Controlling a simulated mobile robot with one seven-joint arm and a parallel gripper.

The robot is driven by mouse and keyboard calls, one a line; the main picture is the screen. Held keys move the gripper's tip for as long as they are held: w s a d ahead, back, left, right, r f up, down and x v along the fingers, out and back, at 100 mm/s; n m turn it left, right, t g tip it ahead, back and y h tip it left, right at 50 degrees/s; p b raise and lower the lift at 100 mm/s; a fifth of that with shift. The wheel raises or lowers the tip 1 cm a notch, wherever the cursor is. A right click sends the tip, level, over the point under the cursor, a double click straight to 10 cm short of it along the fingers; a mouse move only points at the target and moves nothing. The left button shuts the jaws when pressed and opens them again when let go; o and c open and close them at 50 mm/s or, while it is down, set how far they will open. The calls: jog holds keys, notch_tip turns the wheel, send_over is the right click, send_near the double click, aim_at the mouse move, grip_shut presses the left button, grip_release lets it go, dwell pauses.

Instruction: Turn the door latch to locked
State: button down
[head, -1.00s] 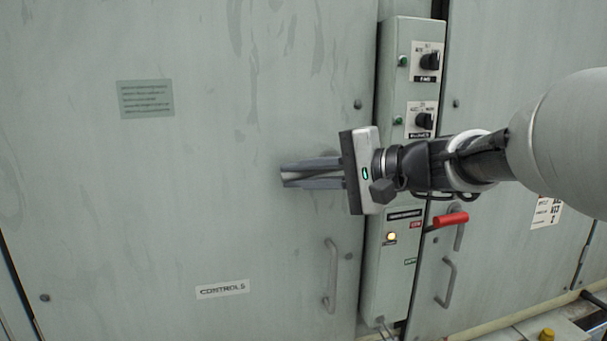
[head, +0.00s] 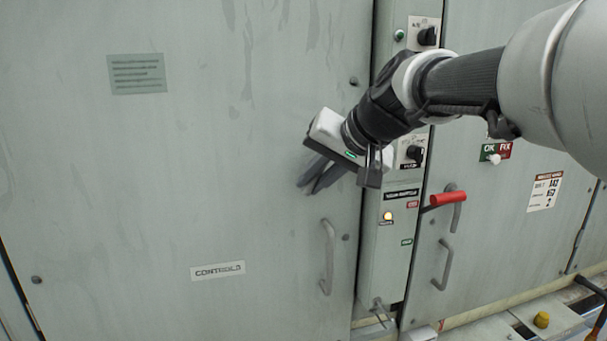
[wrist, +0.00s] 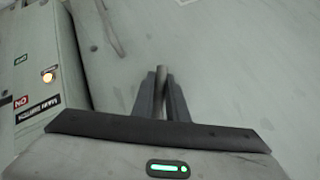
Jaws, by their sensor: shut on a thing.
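My gripper (head: 313,183) is at the right side of the large grey door marked CONTROLS (head: 150,240), above its pull handle (head: 328,257). Its fingers are tilted down to the left in the head view. In the wrist view, the two dark fingers of my gripper (wrist: 162,95) are closed on a slim grey door latch (wrist: 162,78), whose end shows between them. The latch's pivot is hidden behind the gripper, and in the head view the latch is mostly covered too.
A narrow switch box (head: 385,262) with knobs and an amber lamp (head: 387,216) stands out right of the door. A red handle (head: 448,198) sticks out from its right side. The right-hand door (head: 500,230) has its own pull handle (head: 443,265). The door face to the left is clear.

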jog(key=shift+w+d+f+n+t+h+b, duration=0.2)
jog(key=shift+d+n+h, duration=0.25)
jog(key=shift+d+h, duration=0.3)
jog(key=shift+w+d+f+n+t+h+b, duration=0.1)
jog(key=shift+w+d+f+n+t+h, duration=0.1)
jog(key=shift+d+n+h, duration=0.5)
jog(key=shift+w+d+f+n+t+h+b, duration=0.2)
jog(key=shift+d+h, duration=0.25)
jog(key=shift+h, duration=0.6)
jog(key=shift+d+r, duration=0.1)
jog(key=c, duration=1.7)
grip_release()
jog(key=shift+c, duration=0.2)
jog(key=shift+s+r, duration=0.1)
jog(key=v, duration=1.7)
jog(key=shift+p, duration=0.3)
jog(key=shift+s, duration=0.15)
